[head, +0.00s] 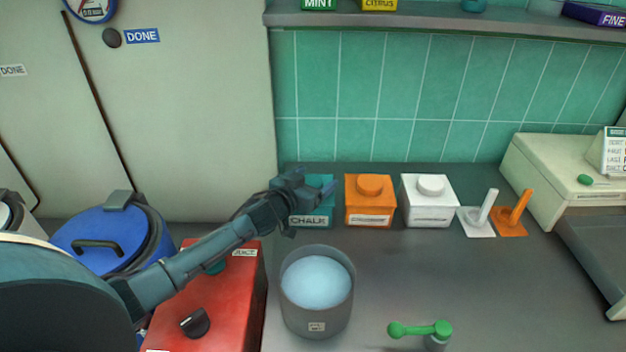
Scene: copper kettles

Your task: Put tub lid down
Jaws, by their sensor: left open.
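Three box-shaped tubs stand in a row at the back of the counter. The teal tub labelled CHALK (309,221) is partly hidden behind my left gripper (318,188). The orange tub (370,205) and the white tub (428,205) each have a lid with a round knob on top. My left gripper is open at the top of the teal tub, in front of its lid area. I cannot tell whether it touches the lid, or how that lid sits. My right gripper is not in view.
A round grey pot (317,322) with pale blue contents stands in front of the teal tub. A red box (225,300) and a blue lidded bin (105,240) are at left. White (477,222) and orange (508,222) upright-handled pieces lie right of the tubs. The counter's middle right is clear.

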